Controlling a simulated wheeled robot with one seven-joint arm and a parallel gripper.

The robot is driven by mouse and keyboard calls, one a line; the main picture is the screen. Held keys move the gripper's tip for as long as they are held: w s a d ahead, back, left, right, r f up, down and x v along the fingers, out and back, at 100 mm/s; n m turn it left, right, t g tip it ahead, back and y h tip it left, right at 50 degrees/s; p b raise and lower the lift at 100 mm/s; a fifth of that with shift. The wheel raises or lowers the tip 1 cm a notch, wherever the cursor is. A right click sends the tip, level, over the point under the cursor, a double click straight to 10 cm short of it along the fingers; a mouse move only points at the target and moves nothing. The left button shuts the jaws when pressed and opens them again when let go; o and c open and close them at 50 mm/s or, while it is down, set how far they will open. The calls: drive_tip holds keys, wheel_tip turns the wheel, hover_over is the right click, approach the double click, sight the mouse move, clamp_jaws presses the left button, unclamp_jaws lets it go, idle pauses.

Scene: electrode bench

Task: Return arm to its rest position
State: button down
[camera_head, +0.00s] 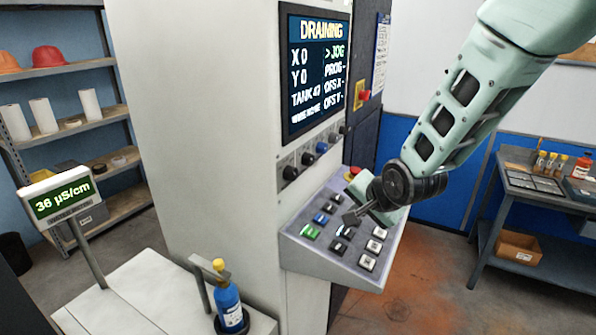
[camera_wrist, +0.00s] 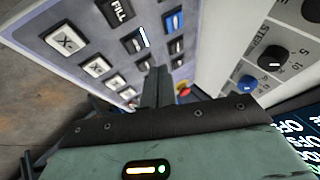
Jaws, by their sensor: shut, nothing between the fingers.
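My arm reaches in from the upper right in the head view, and my gripper (camera_head: 352,217) is just over the machine's button panel (camera_head: 300,258). The gripper is shut with nothing between its fingers. In the wrist view the shut fingers (camera_wrist: 156,88) point at the panel, among black, blue and white keys. I cannot tell whether the fingertips touch a key. The screen (camera_head: 316,75) above reads DRAINING, with X 0, Y 0 and a tank line. A green key (camera_head: 310,231) at the panel's left is lit.
A row of knobs (camera_head: 307,158) sits between screen and panel. A blue bottle with a yellow cap (camera_head: 228,300) stands in a holder at front. A meter (camera_head: 58,199) reads 36 µS/cm. A workbench (camera_head: 545,195) stands at right. Floor between the panel and bench is open.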

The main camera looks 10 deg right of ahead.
drive_tip(key=s+a+f+n+g+b, duration=0.1)
drive_tip(key=s+n, duration=0.4)
drive_tip(key=s, duration=0.5)
drive_tip(key=s+a+f+n+g+b, duration=0.1)
drive_tip(key=s+a+n+g+b, duration=0.2)
drive_tip(key=s+n, duration=0.3)
drive_tip(key=s+a+n+g+h+b, duration=0.1)
drive_tip(key=s+n+g, duration=0.3)
drive_tip(key=s, duration=1.1)
drive_tip(key=shift+s+a+f+n+b, duration=0.35)
drive_tip(key=shift+n+b, duration=0.2)
drive_tip(key=shift+n, duration=0.35)
drive_tip(key=shift+w, duration=0.1)
